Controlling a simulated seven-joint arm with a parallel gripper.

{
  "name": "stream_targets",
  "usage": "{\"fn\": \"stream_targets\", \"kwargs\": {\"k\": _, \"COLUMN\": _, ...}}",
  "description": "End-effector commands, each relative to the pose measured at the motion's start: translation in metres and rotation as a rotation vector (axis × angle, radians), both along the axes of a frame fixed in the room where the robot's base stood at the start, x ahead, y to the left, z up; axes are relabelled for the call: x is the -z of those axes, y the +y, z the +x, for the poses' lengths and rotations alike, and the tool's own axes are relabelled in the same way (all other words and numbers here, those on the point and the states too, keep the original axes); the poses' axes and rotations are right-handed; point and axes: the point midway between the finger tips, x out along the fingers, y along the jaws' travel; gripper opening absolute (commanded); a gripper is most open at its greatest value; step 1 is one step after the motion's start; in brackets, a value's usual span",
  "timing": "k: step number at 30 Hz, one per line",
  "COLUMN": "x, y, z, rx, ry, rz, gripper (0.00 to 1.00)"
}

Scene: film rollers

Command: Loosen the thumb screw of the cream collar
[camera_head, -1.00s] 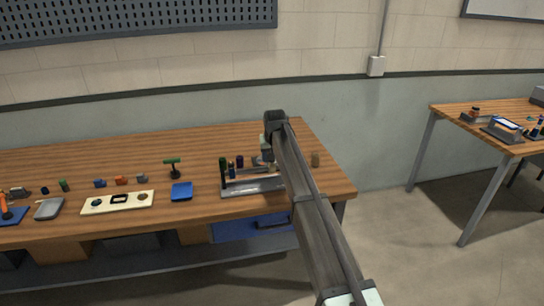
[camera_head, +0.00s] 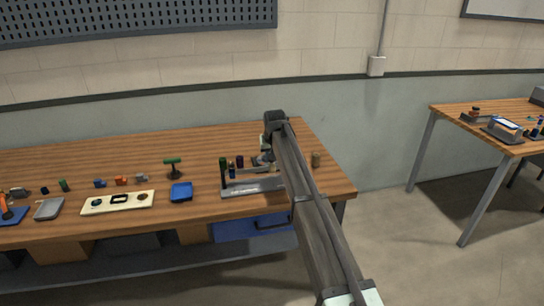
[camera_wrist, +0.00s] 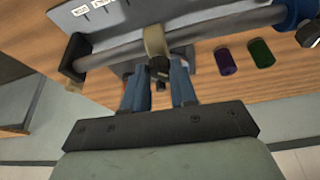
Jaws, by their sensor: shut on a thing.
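The cream collar (camera_wrist: 155,42) sits around a grey bar (camera_wrist: 115,52) in the wrist view. Its dark thumb screw (camera_wrist: 158,68) points toward my gripper (camera_wrist: 160,82). The two blue fingers are on either side of the screw and shut on its head. The fingers hide part of the screw, so I cannot tell how far it is turned. In the head view my gripper (camera_head: 267,150) is above the right part of the grey fixture (camera_head: 240,190), and my arm hides the collar.
A blue collar (camera_wrist: 288,14) is at the bar's right end. Purple (camera_wrist: 226,62) and green (camera_wrist: 261,53) cylinders stand on the wooden table to the right. In the head view a blue tray (camera_head: 181,192) and a cream panel (camera_head: 145,202) lie left of the fixture.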

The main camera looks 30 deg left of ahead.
Motion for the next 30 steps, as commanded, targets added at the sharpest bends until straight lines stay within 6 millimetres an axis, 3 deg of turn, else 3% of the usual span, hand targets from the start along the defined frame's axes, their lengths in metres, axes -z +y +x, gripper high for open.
{"fn": "stream_targets", "kwargs": {"k": 11, "x": -0.0002, "y": -0.0015, "z": 0.0015, "rx": -0.141, "ry": 0.001, "rz": 0.001, "gripper": 0.0}}
{"fn": "stream_targets", "kwargs": {"k": 30, "x": -0.0004, "y": -0.0025, "z": 0.0062, "rx": -0.704, "ry": 0.001, "rz": 0.001, "gripper": 0.0}}
